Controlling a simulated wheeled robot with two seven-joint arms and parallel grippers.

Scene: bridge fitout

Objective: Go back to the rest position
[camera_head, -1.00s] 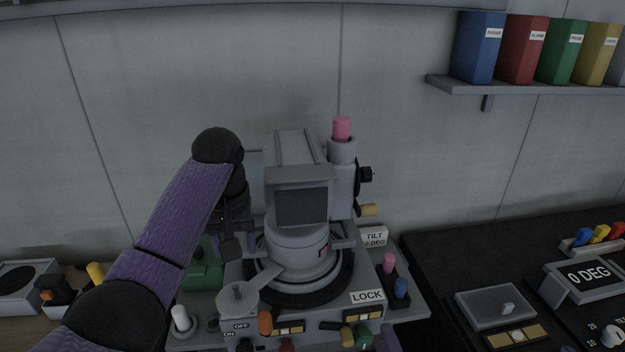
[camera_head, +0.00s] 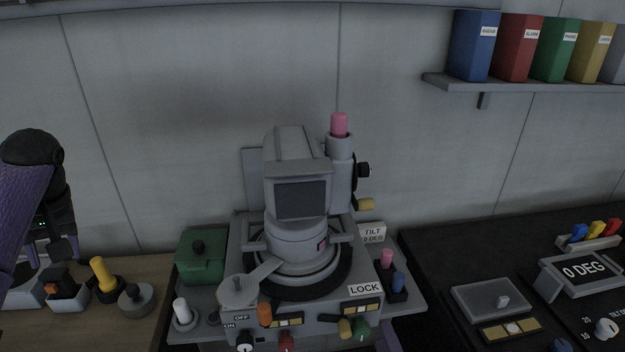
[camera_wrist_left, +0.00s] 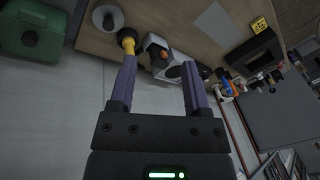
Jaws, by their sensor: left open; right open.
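My left arm comes in at the left edge of the head view, with its dark gripper (camera_head: 55,250) hanging over the wooden counter. In the left wrist view my left gripper (camera_wrist_left: 158,68) has its two purple fingers well apart with nothing held between them. Of my right gripper (camera_head: 388,336), only a small purple part shows at the bottom edge, below the grey instrument's front right corner; it is open, and the rest of it is out of frame or hidden. The grey instrument (camera_head: 297,240) with its dark screen stands upright in the middle, clear of my left arm.
A green box (camera_head: 201,262) stands left of the instrument. A dark console (camera_head: 433,250) fills the right. A shelf (camera_head: 540,87) with binders is above.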

